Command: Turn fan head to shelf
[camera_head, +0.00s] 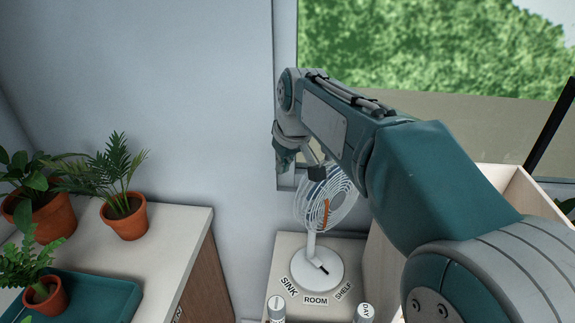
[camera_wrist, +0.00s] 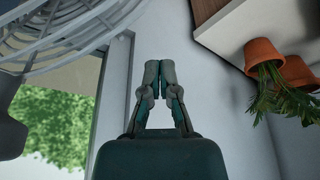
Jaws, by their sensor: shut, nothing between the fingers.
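The white fan's round wire head (camera_head: 325,203) has an orange part inside it and stands on a white stem and round base (camera_head: 318,270). Labels on the surface in front of the base read SINK (camera_head: 289,286), ROOM (camera_head: 316,300) and SHELF (camera_head: 343,291), from left to right. My gripper (camera_head: 281,166) points down just left of the fan head's upper part. In the wrist view my gripper's fingertips (camera_wrist: 160,66) are together and empty. There the fan's cage (camera_wrist: 75,30) lies to their left, apart from them. My arm covers some of the space right of the fan.
The fan stands on a pale stand top (camera_head: 285,250). Two small cylinders, one marked DAY (camera_head: 364,312), are at its front. A pale wooden box (camera_head: 385,255) is to the right. Potted plants (camera_head: 125,217) and a green tray (camera_head: 95,297) are on the left counter.

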